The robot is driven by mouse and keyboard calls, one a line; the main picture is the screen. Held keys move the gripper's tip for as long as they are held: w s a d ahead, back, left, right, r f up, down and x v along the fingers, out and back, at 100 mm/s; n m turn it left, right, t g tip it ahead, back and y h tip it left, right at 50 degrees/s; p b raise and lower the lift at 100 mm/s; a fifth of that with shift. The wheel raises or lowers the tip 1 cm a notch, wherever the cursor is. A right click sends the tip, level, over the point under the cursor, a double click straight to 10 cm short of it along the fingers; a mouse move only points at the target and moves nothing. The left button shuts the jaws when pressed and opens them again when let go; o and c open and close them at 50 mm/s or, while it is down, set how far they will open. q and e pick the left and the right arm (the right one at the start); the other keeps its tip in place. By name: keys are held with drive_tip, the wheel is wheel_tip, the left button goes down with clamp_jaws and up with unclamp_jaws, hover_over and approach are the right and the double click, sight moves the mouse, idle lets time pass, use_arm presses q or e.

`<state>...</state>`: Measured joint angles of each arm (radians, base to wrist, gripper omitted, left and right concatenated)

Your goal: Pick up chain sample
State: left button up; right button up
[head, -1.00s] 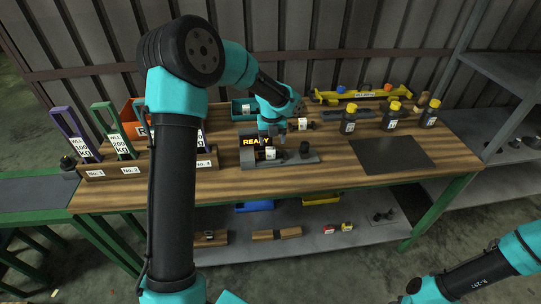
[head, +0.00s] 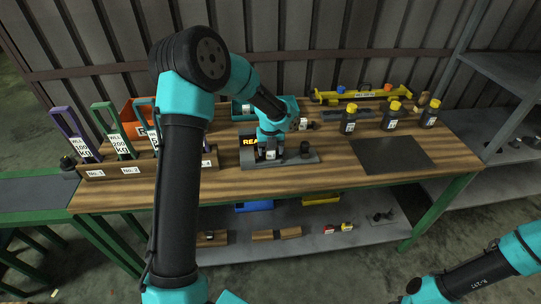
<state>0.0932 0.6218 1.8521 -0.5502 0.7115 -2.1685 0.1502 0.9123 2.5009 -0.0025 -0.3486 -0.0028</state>
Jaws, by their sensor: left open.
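A small dark piece with a white label (head: 271,155) sits on the grey fixture (head: 302,160) with the lit READY display (head: 249,142). I cannot tell for sure whether this is the chain sample. My left gripper (head: 269,149) points down right over this labelled piece. Its jaws are open, and the fingers partly hide the piece and the display. A dark round part (head: 305,148) stands on the same fixture, to the right. Another labelled dark piece (head: 303,124) lies behind the fixture. My right gripper is out of view; only part of that arm shows at the lower right.
Yellow-capped bottles (head: 348,122) stand at the back right, beside a dark mat (head: 392,154). A yellow beam (head: 365,95) lies behind them. A teal bin (head: 291,103) is behind the gripper. Purple, green and other tagged lifting pieces stand in a wooden rack (head: 110,171) at left.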

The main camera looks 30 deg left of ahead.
use_arm(q)
clamp_jaws()
idle(0.5)
drive_tip(key=shift+r, duration=0.15)
wheel_tip(320, 180, up, 28)
idle(0.4)
idle(0.4)
